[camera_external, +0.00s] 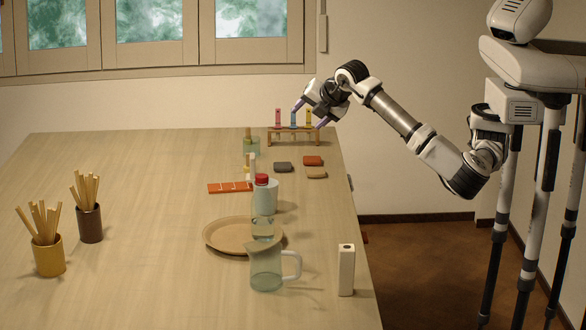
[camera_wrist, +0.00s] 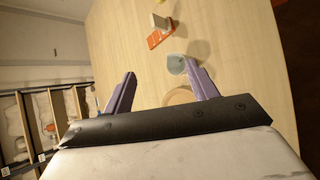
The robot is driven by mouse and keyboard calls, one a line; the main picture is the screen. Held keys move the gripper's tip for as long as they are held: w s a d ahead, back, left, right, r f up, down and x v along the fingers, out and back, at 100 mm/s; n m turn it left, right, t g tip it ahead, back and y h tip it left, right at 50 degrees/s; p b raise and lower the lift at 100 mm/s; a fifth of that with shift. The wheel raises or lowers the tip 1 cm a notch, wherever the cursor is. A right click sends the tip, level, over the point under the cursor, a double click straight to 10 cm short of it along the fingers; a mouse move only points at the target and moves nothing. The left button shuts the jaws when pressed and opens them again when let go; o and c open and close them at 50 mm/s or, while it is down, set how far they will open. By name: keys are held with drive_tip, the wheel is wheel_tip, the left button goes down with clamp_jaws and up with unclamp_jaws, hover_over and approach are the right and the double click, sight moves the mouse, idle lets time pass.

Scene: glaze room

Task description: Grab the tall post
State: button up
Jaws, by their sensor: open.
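The tall post (camera_external: 346,272) is a cream-white upright block with a dark hole near its top. It stands near the right edge of the table, at the front of the external view, right of the glass jug (camera_external: 266,270). I cannot make it out in the wrist view. My gripper (camera_external: 311,113) is at the far end of the table, by the rack of coloured tubes, well away from the post. Its purple fingers are spread apart, and they also show in the wrist view (camera_wrist: 164,84) with nothing held between them.
The tube rack (camera_external: 293,137) overlaps my gripper in view. Glaze tiles (camera_external: 312,161), an orange strip (camera_external: 230,187), a red-capped bottle (camera_external: 262,215) and a tan plate (camera_external: 215,235) lie between. Brown (camera_external: 90,224) and yellow (camera_external: 49,257) stick-filled cups stand left. Table space around the post is mostly clear.

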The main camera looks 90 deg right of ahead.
drive_tip(key=w+a+f+y, duration=0.2)
drive_tip(key=a+f+y, duration=0.3)
drive_tip(key=a, duration=0.4)
drive_tip(key=n+g+y+b, duration=0.1)
drive_tip(key=n+g+y, duration=0.1)
drive_tip(key=g+y, duration=0.5)
approach(346, 277)
drive_tip(key=b, duration=0.2)
drive_tip(key=s+f+t+b, duration=0.1)
drive_tip(key=b, duration=0.2)
drive_tip(key=shift+d+f, duration=0.1)
drive_tip(key=shift+d, duration=0.1)
drive_tip(key=b+x, duration=0.1)
drive_tip(key=x, duration=0.1)
drive_tip(key=b+x, duration=0.3)
drive_tip(key=x, duration=0.1)
drive_tip(key=shift+a+b, duration=0.35)
drive_tip(key=shift+b, duration=0.05)
drive_tip(key=shift+y, duration=0.3)
drive_tip(key=c, duration=1.2)
